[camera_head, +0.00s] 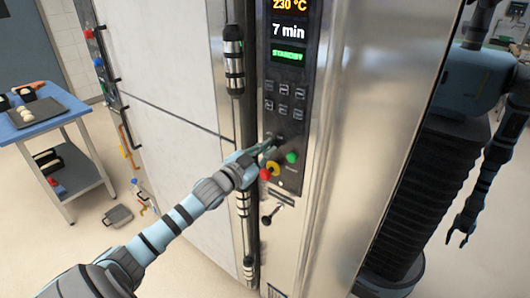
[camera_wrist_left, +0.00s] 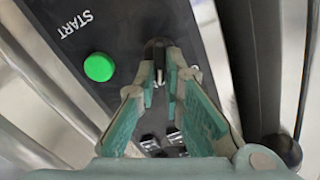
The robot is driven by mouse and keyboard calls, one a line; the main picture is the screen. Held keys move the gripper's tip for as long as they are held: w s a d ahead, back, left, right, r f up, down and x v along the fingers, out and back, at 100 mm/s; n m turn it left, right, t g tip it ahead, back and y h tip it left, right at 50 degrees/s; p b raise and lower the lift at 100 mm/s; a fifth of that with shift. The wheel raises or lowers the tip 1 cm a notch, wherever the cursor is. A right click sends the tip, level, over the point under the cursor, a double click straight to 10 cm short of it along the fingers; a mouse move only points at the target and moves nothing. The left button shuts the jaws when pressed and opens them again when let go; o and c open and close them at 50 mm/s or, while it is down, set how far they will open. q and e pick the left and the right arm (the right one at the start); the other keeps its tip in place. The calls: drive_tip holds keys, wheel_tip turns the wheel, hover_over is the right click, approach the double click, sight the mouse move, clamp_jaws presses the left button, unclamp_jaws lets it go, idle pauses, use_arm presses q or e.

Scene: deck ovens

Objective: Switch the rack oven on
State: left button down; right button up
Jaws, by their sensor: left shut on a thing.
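The rack oven's steel front (camera_head: 345,110) fills the middle of the head view. Its dark control panel (camera_head: 268,110) shows 230 °C, 7 min and a green STANDBY field (camera_head: 289,55). My left gripper (camera_head: 272,146) reaches the lower panel from the left. It is shut on a small black knob (camera_wrist_left: 157,48), seen between its fingertips (camera_wrist_left: 164,80) in the left wrist view. A green button marked START (camera_wrist_left: 99,67) is beside it; it also shows in the head view (camera_head: 292,157). My right gripper is not in view.
A red button on yellow (camera_head: 266,174) sits just below my left gripper. A vertical bar with steel sections (camera_head: 234,60) runs left of the panel. A blue-topped cart (camera_head: 45,118) stands far left. A blue and black robot figure (camera_head: 470,85) shows at the right.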

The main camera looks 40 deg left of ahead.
use_arm(q)
drive_tip(key=shift+m, duration=0.6)
drive_tip(key=c, duration=1.9)
unclamp_jaws()
drive_tip(key=shift+o, duration=1)
drive_tip(key=shift+w, duration=0.15)
drive_tip(key=shift+w+f, duration=0.15)
wheel_tip(320, 180, up, 10)
